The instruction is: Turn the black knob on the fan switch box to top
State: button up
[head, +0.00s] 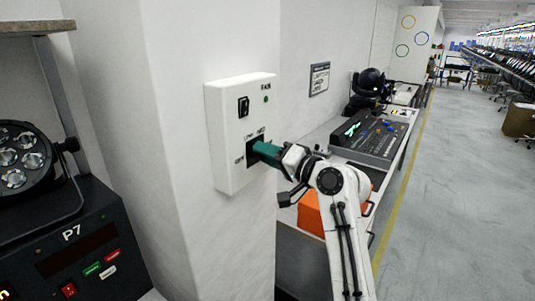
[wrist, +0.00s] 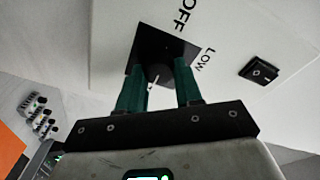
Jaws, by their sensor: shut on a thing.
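The white fan switch box (head: 225,130) is fixed to the wall face in the middle of the head view, with FAN lettered near its top. A black square plate (head: 251,157) sits low on its front with small labels around it. My gripper (head: 262,150) has green fingers closed at this plate. In the wrist view, my gripper (wrist: 158,90) has a finger on each side of the black knob (wrist: 151,76), which carries a white line. OFF and LOW are printed beside the black plate (wrist: 150,42). The fingers hide most of the knob, so its exact setting is unclear.
A black rocker switch (head: 243,107) and a green light (head: 265,99) are higher on the box. A lighting console (head: 370,138) stands on the bench at right, above an orange case (head: 312,213). A par can (head: 22,155) and control unit (head: 75,245) are at left.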

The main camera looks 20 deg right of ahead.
jog(key=shift+f, duration=0.25)
jog(key=o, duration=1)
jog(key=shift+r, duration=0.15)
jog(key=shift+o, duration=0.2)
jog(key=b+v, duration=0.2)
jog(key=v, duration=0.8)
jog(key=shift+s+d+b, duration=0.2)
jog(key=shift+s+b, duration=0.15)
jog(key=shift+b, duration=0.05)
